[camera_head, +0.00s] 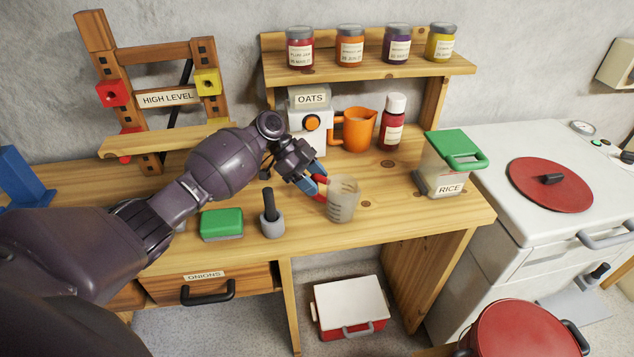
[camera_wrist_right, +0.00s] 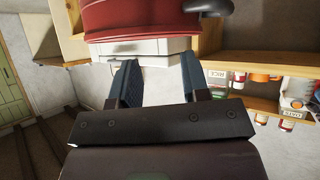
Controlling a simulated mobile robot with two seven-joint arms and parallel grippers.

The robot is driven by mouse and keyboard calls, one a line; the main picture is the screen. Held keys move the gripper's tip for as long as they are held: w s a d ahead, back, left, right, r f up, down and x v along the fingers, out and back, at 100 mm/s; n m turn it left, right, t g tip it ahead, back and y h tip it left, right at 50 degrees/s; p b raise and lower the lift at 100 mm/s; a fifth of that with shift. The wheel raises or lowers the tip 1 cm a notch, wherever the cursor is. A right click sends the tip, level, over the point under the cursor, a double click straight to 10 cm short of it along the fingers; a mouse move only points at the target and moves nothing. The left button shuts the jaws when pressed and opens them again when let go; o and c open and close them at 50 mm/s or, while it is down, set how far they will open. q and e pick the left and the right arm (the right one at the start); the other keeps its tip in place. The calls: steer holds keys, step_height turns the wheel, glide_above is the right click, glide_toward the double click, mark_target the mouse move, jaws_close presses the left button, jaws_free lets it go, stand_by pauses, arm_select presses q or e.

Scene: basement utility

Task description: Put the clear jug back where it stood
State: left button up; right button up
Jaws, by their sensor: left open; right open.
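The clear jug (camera_head: 343,200) stands upright on the wooden worktop, right of the mortar and left of the rice container, in the head view. It is see-through with dark measuring marks. My right gripper (camera_wrist_right: 165,78) is open and empty in the right wrist view, away from the worktop.
A grey mortar with pestle (camera_head: 271,215) and a green-topped block (camera_head: 222,224) stand left of the jug. The rice container (camera_head: 444,180) is right, the orange jug (camera_head: 355,130) and a red bottle (camera_head: 391,125) behind. A red pot (camera_head: 520,330) is at lower right.

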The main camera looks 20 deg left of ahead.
arm_select(q)
steer(key=v, duration=0.6)
steer(key=shift+p, duration=0.45)
steer(key=shift+a+r, duration=0.1)
